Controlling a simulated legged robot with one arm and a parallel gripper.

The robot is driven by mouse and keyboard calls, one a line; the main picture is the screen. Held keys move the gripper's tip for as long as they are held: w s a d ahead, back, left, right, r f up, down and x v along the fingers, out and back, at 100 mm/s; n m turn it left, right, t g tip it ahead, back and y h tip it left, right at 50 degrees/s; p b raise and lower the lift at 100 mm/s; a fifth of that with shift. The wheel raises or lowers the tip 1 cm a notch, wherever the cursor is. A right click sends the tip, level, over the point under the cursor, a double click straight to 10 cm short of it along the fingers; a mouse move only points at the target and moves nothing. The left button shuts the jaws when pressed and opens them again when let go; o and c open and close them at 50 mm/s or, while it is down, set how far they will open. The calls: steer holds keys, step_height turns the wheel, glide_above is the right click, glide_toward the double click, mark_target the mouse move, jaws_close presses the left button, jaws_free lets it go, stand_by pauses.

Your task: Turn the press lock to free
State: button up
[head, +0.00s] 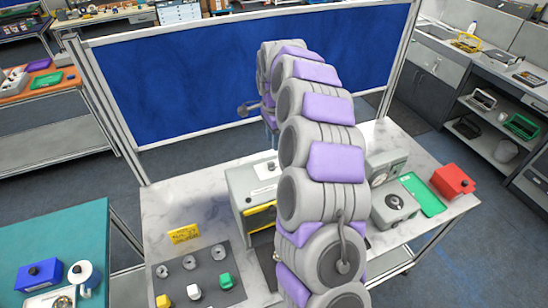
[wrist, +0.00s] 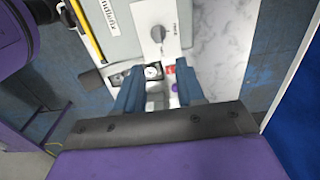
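A grey press-like box (head: 240,197) with a yellow strip stands on the marble-topped table, partly hidden behind my arm. On its top is a white label plate with a small dark knob (head: 270,165). In the wrist view a dark grey knob (wrist: 155,34) sits on a white plate (wrist: 170,12) with small print, apparently the same lock knob. My gripper (wrist: 160,90) has two blue fingers spread apart with nothing held between them. The knob appears just beyond the fingertips, apart from them. In the head view my arm hides most of the gripper; the fingers (head: 271,140) show only faintly above the box.
A grey board (head: 205,275) with several knobs and coloured buttons lies front left, near a yellow sign (head: 184,234). Grey devices (head: 393,205), a green tray (head: 422,194) and a red box (head: 453,181) stand right. A blue panel (head: 180,85) rises behind the table.

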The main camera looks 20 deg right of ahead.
mark_target(271, 162)
steer(key=f, duration=0.2)
steer(key=a+f, duration=0.1)
steer(key=f, duration=0.2)
steer(key=f+p, duration=0.1)
steer(key=f, duration=0.2)
steer(key=shift+a+f, duration=0.2)
steer(key=shift+a, duration=0.1)
steer(key=shift+d+f, duration=0.5)
steer(key=shift+d, duration=0.1)
steer(key=shift+a, duration=0.55)
steer(key=c, duration=0.4)
steer(key=shift+r, duration=0.1)
jaws_close()
steer(key=shift+d, duration=0.1)
